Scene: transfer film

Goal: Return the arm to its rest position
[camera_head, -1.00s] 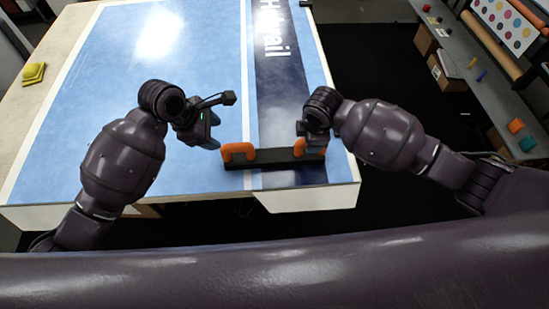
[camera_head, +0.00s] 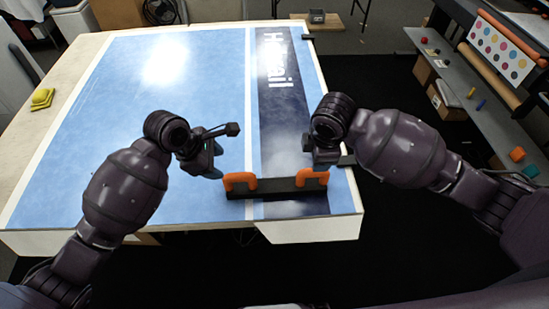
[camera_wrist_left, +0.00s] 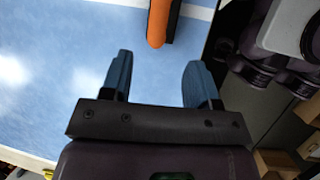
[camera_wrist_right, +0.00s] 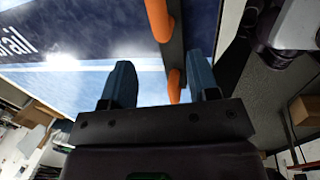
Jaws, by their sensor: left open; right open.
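My left gripper (camera_head: 214,162) is open and empty above the blue film sheet (camera_head: 185,110), left of a black bar (camera_head: 278,194) with two orange handles. Its spread fingers show in the left wrist view (camera_wrist_left: 157,78), with an orange handle (camera_wrist_left: 158,22) beyond them, apart from them. My right gripper (camera_head: 320,160) is open near the right orange handle (camera_head: 313,178); its fingertips are mostly hidden in the head view. In the right wrist view (camera_wrist_right: 160,82) its fingers are spread, with an orange handle (camera_wrist_right: 173,85) seen between them; I cannot tell how far away it is.
The bar lies across the dark printed strip (camera_head: 285,100) near the table's front edge. A grey shelf (camera_head: 478,100) with small coloured items stands at the right. Dark open floor (camera_head: 385,90) separates table and shelf.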

